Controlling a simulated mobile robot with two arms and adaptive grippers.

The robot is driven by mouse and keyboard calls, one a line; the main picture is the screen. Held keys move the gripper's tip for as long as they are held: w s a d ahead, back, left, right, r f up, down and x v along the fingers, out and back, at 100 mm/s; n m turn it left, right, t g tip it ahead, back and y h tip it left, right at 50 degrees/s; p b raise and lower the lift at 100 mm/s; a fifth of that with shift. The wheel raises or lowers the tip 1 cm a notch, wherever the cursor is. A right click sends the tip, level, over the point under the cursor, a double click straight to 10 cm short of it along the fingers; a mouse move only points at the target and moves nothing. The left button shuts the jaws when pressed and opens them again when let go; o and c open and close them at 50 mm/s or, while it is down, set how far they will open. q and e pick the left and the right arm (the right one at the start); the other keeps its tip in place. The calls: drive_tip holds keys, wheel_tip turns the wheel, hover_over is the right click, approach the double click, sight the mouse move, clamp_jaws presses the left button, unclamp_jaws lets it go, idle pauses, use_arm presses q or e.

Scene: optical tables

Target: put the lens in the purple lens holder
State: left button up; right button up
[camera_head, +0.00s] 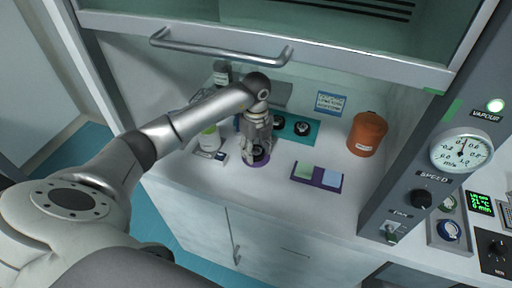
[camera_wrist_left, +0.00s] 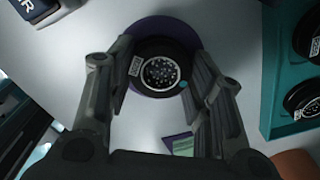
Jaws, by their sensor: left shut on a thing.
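The lens (camera_wrist_left: 160,72) is a dark round piece with a small white label and a speckled round face, between the fingers of my left gripper (camera_wrist_left: 155,95). The left gripper also shows in the head view (camera_head: 258,150), low over the counter and shut on the lens. The purple lens holder (camera_wrist_left: 160,24) shows as a round purple rim behind the lens in the wrist view, and as a purple edge (camera_head: 262,164) under the gripper in the head view. The lens hides most of it. I cannot tell whether the lens touches it. My right gripper is not in view.
A teal tray (camera_head: 313,138) with black round pieces stands just behind and right. A purple tray (camera_head: 327,187) with green and pale blue squares lies to the right, near an orange jar (camera_head: 367,134). A white bottle (camera_head: 209,138) stands close left. The raised sash handle (camera_head: 220,50) is above.

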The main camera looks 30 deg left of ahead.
sight(256, 151)
use_arm(q)
drive_tip(key=o, duration=1)
drive_tip(key=shift+f, duration=0.1)
drive_tip(key=shift+r, duration=0.35)
wheel_tip(256, 151, up, 12)
drive_tip(key=shift+f+b, duration=0.2)
drive_tip(key=shift+b, duration=0.9)
